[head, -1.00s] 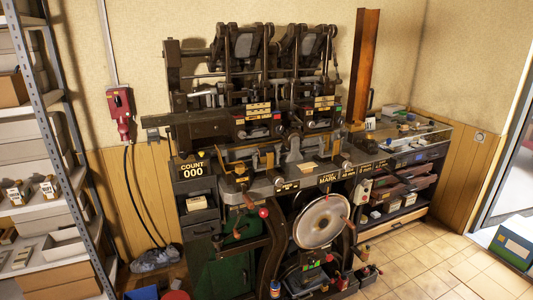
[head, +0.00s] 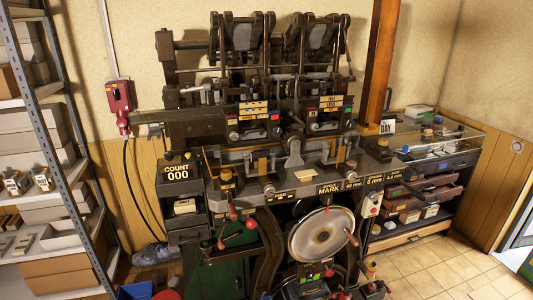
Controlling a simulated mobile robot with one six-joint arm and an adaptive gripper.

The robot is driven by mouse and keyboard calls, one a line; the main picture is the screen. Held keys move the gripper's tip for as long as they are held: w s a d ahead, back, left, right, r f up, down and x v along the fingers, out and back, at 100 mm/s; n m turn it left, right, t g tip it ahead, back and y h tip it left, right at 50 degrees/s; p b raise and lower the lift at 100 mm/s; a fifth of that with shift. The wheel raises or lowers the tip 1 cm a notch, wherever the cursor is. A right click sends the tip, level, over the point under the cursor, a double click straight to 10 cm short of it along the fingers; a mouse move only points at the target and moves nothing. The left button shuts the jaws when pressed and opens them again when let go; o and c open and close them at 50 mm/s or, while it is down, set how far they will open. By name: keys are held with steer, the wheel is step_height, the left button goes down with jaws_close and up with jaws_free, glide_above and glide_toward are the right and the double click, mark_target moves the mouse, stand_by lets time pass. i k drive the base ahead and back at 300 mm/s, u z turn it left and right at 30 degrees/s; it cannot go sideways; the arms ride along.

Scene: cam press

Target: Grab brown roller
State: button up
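I cannot pick out a brown roller with certainty. Several small items, some brownish, lie on the glass-topped bench (head: 455,143) at the right of the machine, too small to identify.
A large dark cam press (head: 290,165) fills the middle, with a metal disc wheel (head: 321,234) low in front. A grey shelf rack (head: 75,150) stands at the left. A red wall box (head: 119,98) hangs beside the press. Tiled floor (head: 425,262) is open at the lower right.

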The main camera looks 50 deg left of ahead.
mark_target(254, 155)
steer(key=u, duration=0.05)
steer(key=i, duration=0.85)
steer(key=u, duration=0.6)
steer(key=i, duration=0.55)
steer(key=u, duration=0.8)
steer(key=i, duration=0.6)
steer(key=u, duration=0.4)
steer(key=k, duration=0.9)
steer(key=u, duration=0.1)
steer(key=i, duration=0.1)
